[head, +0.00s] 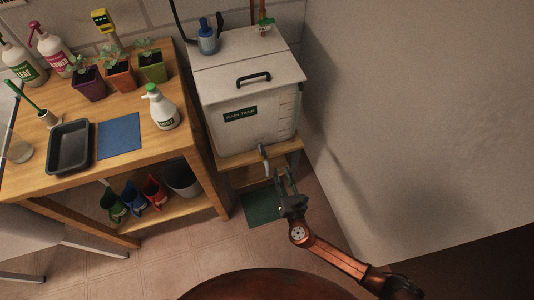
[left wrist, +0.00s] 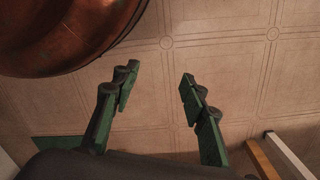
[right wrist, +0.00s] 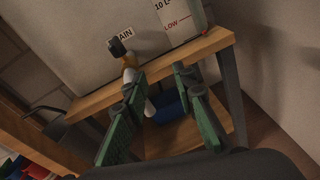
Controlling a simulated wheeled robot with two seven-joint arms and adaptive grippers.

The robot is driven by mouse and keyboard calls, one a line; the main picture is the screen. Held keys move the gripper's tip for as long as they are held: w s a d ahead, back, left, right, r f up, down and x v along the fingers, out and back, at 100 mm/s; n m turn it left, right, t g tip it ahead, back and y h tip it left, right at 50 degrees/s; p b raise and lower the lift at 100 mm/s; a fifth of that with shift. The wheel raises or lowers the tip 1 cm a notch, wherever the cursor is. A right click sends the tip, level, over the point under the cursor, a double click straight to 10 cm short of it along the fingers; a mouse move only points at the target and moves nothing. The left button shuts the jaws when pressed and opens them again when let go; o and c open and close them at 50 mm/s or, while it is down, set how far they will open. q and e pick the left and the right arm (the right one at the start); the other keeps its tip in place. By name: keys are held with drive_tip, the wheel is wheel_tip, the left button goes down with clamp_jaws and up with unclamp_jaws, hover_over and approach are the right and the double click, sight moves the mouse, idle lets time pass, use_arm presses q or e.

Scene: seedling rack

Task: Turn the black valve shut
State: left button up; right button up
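The black valve handle (right wrist: 120,45) shows in the right wrist view, on top of a brass tap (right wrist: 129,76) with a pale spout (right wrist: 149,107). The tap comes out low on the front of the white rain tank (head: 243,113). In the head view the tap (head: 264,157) looks small, and the handle's angle is hard to tell. My right gripper (head: 286,180) is in front of the tap and open. In the right wrist view its fingers (right wrist: 160,75) are apart, the left one partly overlapping the tap; contact is unclear. My left gripper (left wrist: 160,76) is open and empty above the floor.
The tank stands on a wooden stand (head: 256,157) beside a pale wall (head: 410,110). A blue container (right wrist: 170,108) is below the tap. A wooden bench (head: 88,187) at left holds potted seedlings, bottles, a black tray (head: 69,146) and a blue mat (head: 120,136). Floor in front is open.

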sight(266, 158)
drive_tip(key=a+r+n+t+y+b, duration=0.1)
drive_tip(key=a+r+n+y, duration=0.1)
drive_tip(key=a+r+n, duration=0.15)
drive_tip(key=x, duration=0.2)
drive_tip(key=b+x, duration=0.1)
drive_tip(key=x, duration=0.1)
drive_tip(key=a+b+x, duration=0.1)
drive_tip(key=x, duration=0.1)
drive_tip(key=shift+s+r, duration=0.1)
drive_tip(key=shift+r, duration=0.2)
use_arm(q)
wheel_tip(266, 158, up, 10)
drive_tip(key=w+d, duration=0.1)
drive_tip(key=w, duration=0.1)
drive_tip(key=shift+d+f, duration=0.25)
use_arm(e)
drive_tip(key=shift+w+a+r, duration=0.1)
drive_tip(key=shift+w, duration=0.3)
drive_tip(key=shift+c, duration=0.5)
clamp_jaws()
